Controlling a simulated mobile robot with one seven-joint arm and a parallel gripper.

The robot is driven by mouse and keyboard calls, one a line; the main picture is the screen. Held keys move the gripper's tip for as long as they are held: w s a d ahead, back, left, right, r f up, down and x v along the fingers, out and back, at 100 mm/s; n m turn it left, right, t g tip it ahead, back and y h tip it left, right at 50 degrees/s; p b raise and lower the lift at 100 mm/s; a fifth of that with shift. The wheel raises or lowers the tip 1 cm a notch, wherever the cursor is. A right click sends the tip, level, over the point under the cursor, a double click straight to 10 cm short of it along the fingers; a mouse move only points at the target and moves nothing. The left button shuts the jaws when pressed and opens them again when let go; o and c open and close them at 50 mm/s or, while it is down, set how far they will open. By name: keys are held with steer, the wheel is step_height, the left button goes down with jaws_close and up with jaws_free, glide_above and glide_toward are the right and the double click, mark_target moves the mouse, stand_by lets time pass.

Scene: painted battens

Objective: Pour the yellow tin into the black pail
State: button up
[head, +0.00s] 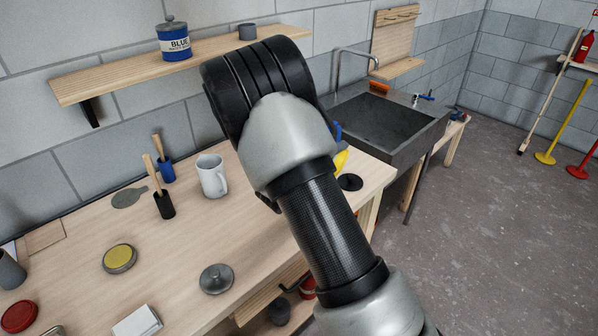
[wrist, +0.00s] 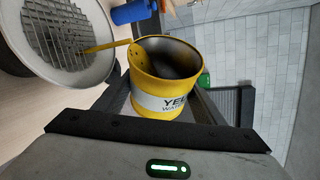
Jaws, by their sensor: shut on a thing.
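The yellow tin (wrist: 178,88), with a white label band and dark inside, is between the fingers of my gripper (wrist: 168,92) in the wrist view. My gripper is shut on it. The tin's mouth is tipped towards a round vessel with a pale rim (wrist: 101,72) and a grey mesh inside, dark on its outer side, seemingly the black pail. A thin yellow strand, seemingly paint, runs from the tin's lip to over the mesh. In the head view my arm hides my gripper and most of the tin; only a yellow bit (head: 342,160) shows.
A white mug (head: 212,176), brushes in pots (head: 163,200), a grey lid (head: 216,279) and a yellow-topped lid (head: 120,258) stand left of my arm. A blue tin (head: 174,42) is on the shelf.

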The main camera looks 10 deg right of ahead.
steer(key=shift+a+r+n+h+p, duration=0.1)
steer(key=shift+r+n+h+p, duration=0.2)
steer(key=shift+r+n+p, duration=0.15)
stand_by(0.8)
steer(key=shift+w+a+f+n+h+p, duration=0.15)
steer(key=shift+w+a+n+p, duration=0.1)
steer(key=shift+a+n+p, duration=0.15)
steer(key=shift+w+a+f+n+h+p, duration=0.2)
steer(key=shift+a+n+p, duration=0.1)
steer(key=shift+a, duration=0.1)
stand_by(1.0)
steer(key=shift+w+a+r+n+h+p, duration=0.2)
steer(key=shift+a+r+n+h+p, duration=0.25)
steer(key=shift+r+n+p, duration=0.4)
stand_by(1.3)
